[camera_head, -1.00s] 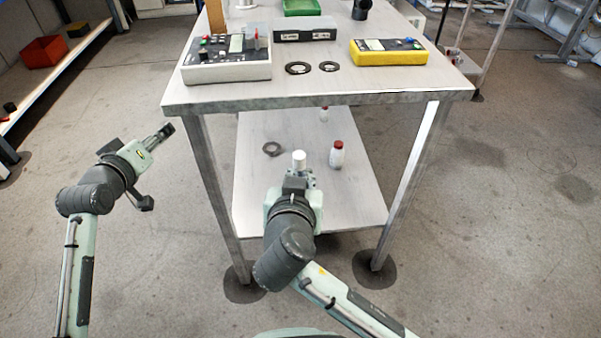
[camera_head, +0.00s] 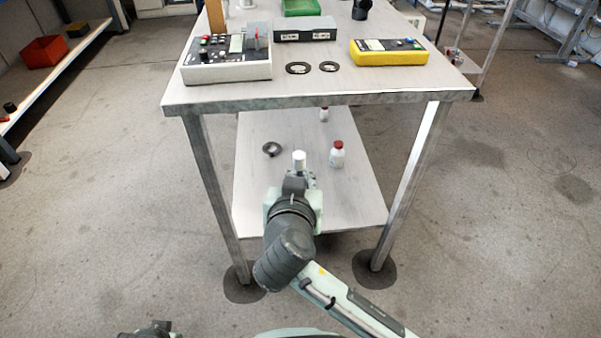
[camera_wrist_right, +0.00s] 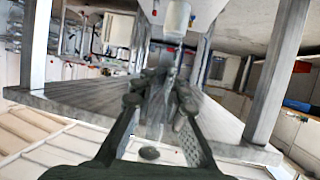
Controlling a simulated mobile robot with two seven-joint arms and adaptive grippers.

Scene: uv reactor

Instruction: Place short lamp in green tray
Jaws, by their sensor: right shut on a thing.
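My right gripper (camera_head: 299,174) is below the tabletop level, over the front part of the lower shelf. It is shut on a white upright cylinder (camera_head: 299,160), apparently the short lamp. In the right wrist view the gripper (camera_wrist_right: 158,90) fills the middle, and the held part between its fingers is hard to make out. The green tray (camera_head: 302,13) is on the tabletop at the far edge of the head view, partly cut off. Only a bit of my left gripper (camera_head: 158,328) shows at the bottom edge; its fingers are unclear.
The metal table (camera_head: 320,98) carries a grey instrument (camera_head: 228,72), a yellow meter (camera_head: 390,57), a grey box (camera_head: 305,36) and two dark rings (camera_head: 298,68). A red-capped white bottle (camera_head: 337,157), a smaller bottle (camera_head: 324,114) and a ring (camera_head: 271,149) are on the lower shelf.

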